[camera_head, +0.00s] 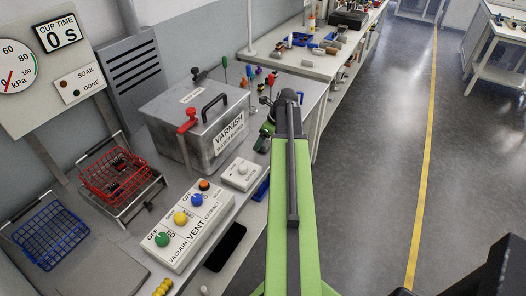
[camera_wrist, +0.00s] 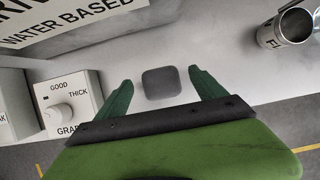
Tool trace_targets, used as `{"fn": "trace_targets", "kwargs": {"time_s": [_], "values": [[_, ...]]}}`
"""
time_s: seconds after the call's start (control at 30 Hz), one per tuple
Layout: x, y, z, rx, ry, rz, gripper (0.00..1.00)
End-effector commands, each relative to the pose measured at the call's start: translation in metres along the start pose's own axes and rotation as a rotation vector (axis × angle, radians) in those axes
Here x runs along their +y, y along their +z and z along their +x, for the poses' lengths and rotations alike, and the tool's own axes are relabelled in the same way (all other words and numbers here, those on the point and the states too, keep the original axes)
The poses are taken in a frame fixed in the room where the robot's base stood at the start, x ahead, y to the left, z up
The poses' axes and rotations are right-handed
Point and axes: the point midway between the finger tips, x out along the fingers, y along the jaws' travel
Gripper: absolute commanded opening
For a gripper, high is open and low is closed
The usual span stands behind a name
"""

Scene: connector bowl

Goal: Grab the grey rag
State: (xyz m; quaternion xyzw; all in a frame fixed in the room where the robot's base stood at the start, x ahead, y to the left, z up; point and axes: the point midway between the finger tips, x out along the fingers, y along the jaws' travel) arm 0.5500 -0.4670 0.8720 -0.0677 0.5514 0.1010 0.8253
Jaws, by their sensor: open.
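The grey rag (camera_wrist: 162,83) shows in the wrist view as a small dark grey square with rounded corners, lying flat on the pale bench top. My gripper (camera_wrist: 160,76) is open, with one green finger to the left of the rag and one to the right. The rag lies between the fingers in the picture, with a gap on each side. I cannot tell how high the fingers are above it. In the head view my gripper (camera_head: 265,133) is over the bench, right of the varnish box, mostly hidden behind my arm. I cannot make out the rag there.
The grey varnish box (camera_head: 196,121) stands left of my gripper. A white knob box (camera_wrist: 70,103) and a metal cup (camera_wrist: 287,27) stand either side in the wrist view. A button panel (camera_head: 186,226), red basket (camera_head: 115,176) and blue basket (camera_head: 50,236) are further left. Open floor lies right.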

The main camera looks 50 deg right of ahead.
Motion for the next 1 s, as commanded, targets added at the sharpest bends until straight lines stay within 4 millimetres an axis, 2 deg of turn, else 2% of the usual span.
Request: {"fn": "trace_targets", "kwargs": {"time_s": [0.03, 0.07, 0.3, 0.37, 0.8, 1.0], "values": [[-0.0003, -0.0028, 0.0175, 0.000, 0.000, -0.001, 0.80], [-0.0003, -0.0024, 0.0204, 0.000, 0.000, -0.001, 0.80], [0.0000, 0.0001, 0.0186, 0.000, 0.000, 0.000, 0.80], [0.0001, 0.0001, 0.0186, 0.000, 0.000, 0.000, 0.73], [0.0001, 0.0001, 0.0186, 0.000, 0.000, 0.000, 0.16], [0.0001, 0.0002, 0.0184, 0.000, 0.000, 0.000, 0.15]]}}
